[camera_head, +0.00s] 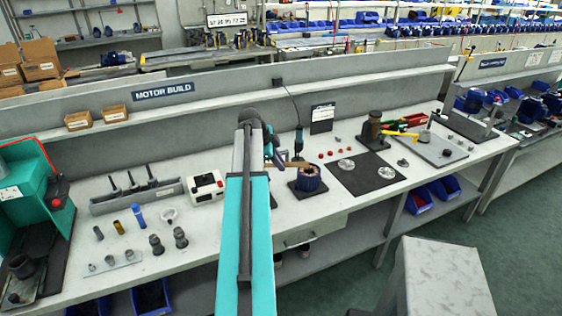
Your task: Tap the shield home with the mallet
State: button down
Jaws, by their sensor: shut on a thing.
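My gripper (274,160) is at the end of my teal arm, over the middle of the bench, small and partly hidden by the arm. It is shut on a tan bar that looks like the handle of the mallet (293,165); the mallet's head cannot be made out. The bar reaches right, just above or behind a blue motor body (307,181) with a copper-coloured top. Two silver round parts, which look like shields (346,165), lie flat on a dark mat (350,185) right of the motor body. I cannot tell whether a shield sits on the motor body.
A dark-and-blue upright tool (298,143) stands behind the motor body.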

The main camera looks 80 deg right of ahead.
jog(key=shift+s+d, duration=0.1)
jog(key=shift+s, duration=0.2)
jog(key=shift+f, duration=0.1)
jog(key=shift+f+b, duration=0.65)
jog(key=shift+f, duration=1.4)
dwell(0.5)
